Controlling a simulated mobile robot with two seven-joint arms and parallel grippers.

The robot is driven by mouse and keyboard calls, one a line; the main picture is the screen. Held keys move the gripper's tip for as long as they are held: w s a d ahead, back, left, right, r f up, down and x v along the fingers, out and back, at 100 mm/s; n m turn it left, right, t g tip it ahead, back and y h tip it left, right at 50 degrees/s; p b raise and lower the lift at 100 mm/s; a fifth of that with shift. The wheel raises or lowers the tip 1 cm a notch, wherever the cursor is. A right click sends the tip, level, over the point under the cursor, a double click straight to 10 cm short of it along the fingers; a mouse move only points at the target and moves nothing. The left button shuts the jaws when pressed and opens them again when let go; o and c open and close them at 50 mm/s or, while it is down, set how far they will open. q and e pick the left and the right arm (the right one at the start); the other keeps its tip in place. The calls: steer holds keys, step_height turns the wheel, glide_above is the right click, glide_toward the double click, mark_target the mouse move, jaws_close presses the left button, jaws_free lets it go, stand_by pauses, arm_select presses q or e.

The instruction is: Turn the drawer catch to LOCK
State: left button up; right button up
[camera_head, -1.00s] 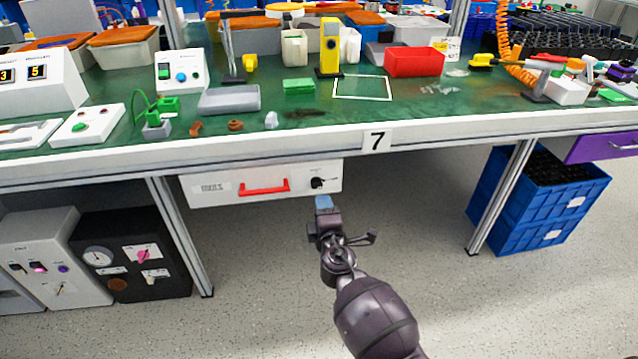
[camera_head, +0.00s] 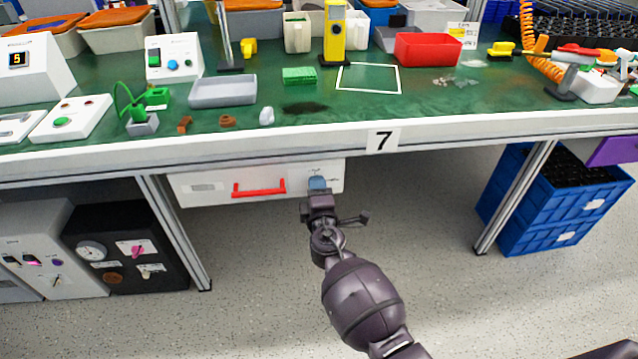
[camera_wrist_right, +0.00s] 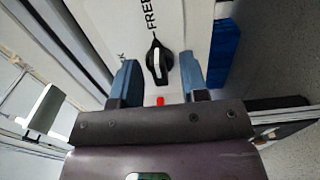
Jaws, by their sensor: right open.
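The drawer (camera_head: 215,188) has a white front with a red handle (camera_head: 259,188) and hangs under the workbench. In the right wrist view its catch is a black knob (camera_wrist_right: 158,62) with a white pointer mark, on the white drawer front (camera_wrist_right: 185,22). The mark points roughly up toward the word FREE; a label ending in K is at the left. My right gripper (camera_head: 317,184) is open at the drawer's right end and hides the knob in the head view. In the wrist view its blue fingertips (camera_wrist_right: 160,72) stand either side of the knob; contact is unclear. My left gripper is not seen.
The bench edge (camera_head: 270,146) with a number 7 plate overhangs the drawer. A bench leg (camera_head: 175,235) and a black control box (camera_head: 125,250) stand at the left. Blue crates (camera_head: 550,215) stand at the right. The floor below the drawer is clear.

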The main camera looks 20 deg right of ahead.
steer(key=shift+w, duration=0.2)
steer(key=c, duration=0.6)
